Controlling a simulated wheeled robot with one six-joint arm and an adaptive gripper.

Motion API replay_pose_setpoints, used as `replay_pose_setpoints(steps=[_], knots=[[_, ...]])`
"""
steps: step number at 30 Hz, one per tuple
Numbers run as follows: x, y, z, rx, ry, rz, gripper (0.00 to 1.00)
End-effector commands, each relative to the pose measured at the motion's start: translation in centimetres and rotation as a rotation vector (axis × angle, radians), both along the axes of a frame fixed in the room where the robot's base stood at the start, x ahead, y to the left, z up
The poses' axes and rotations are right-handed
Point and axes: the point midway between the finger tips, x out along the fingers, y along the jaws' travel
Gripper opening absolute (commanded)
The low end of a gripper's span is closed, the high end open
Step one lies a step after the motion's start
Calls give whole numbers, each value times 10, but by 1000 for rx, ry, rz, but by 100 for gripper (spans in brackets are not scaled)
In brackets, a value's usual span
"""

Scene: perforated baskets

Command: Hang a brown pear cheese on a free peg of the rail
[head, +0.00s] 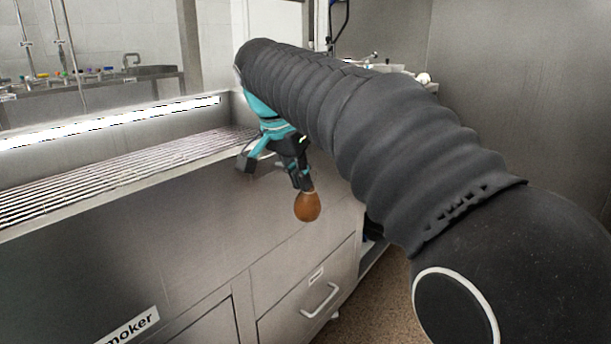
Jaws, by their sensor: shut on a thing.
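A brown pear-shaped cheese (307,207) hangs below my gripper (304,184), in front of the steel cabinet front. My gripper is shut on its narrow top end. The cheese hangs upright, round end down, clear of the floor and apart from the drawer below it. My arm crosses the right half of the head view and hides part of the place behind it. I cannot make out a rail with pegs in this view.
A steel counter with a slatted grate (120,172) runs along the left. Its front bears a "smoker" label (130,327) and a drawer with a handle (320,300). A sink bench (150,72) stands behind. Brown floor (372,292) shows at lower right.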

Motion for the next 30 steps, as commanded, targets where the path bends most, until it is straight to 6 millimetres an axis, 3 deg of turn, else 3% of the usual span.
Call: replay_pose_setpoints(steps=[6,15,30], knots=[[12,14,3,6,-18,14,0],[22,19,0,3,-19,3,0],[23,29,-7,4,-14,8,0]])
